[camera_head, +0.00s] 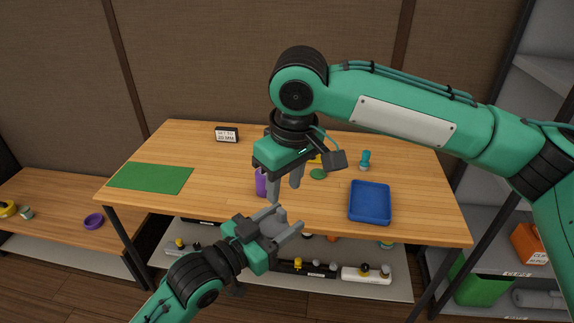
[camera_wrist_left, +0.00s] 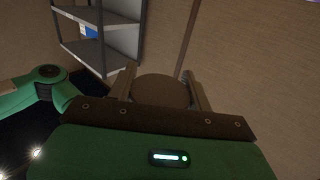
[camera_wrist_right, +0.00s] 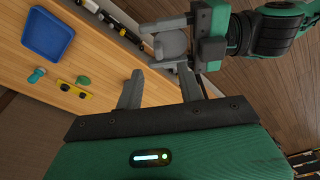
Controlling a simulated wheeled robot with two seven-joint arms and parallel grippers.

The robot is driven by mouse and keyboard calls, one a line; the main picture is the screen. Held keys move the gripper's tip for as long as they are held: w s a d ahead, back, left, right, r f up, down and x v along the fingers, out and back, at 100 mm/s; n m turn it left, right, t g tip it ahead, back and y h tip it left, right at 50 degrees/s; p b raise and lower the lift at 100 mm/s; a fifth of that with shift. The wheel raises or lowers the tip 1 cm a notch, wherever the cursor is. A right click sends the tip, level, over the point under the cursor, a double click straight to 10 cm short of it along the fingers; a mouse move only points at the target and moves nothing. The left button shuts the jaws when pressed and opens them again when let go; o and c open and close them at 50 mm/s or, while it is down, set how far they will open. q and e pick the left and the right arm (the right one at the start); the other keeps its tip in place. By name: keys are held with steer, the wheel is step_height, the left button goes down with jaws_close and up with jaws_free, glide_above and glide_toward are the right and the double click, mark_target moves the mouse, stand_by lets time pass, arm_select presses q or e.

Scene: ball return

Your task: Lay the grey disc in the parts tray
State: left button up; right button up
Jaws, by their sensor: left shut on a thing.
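My left gripper (camera_head: 287,218) is shut on the grey disc (camera_head: 274,226), in front of the table's near edge. In the left wrist view the disc (camera_wrist_left: 160,91) sits between both fingers. The right wrist view also shows the disc (camera_wrist_right: 172,43) in the left gripper's jaws. The blue parts tray (camera_head: 370,202) lies at the right of the table, empty; it also shows in the right wrist view (camera_wrist_right: 48,35). My right gripper (camera_head: 284,191) is open and empty, pointing down above the table's near part, just above the left gripper in the head view.
A purple object (camera_head: 261,182) stands partly behind the right gripper. A green round piece (camera_head: 318,174) and a teal object (camera_head: 365,159) are behind the tray. A green mat (camera_head: 150,178) lies at left, a small sign (camera_head: 227,134) at the back. A shelf below holds several items.

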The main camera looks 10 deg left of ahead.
mark_target(281, 210)
steer(key=f, duration=0.5)
steer(key=a+f, duration=0.1)
steer(key=f, duration=0.1)
steer(key=shift+w+f, duration=0.2)
steer(key=shift+w, duration=0.15)
steer(key=shift+c, duration=0.2)
jaws_close()
arm_select(q)
steer(key=o, duration=1)
steer(key=shift+s, duration=0.1)
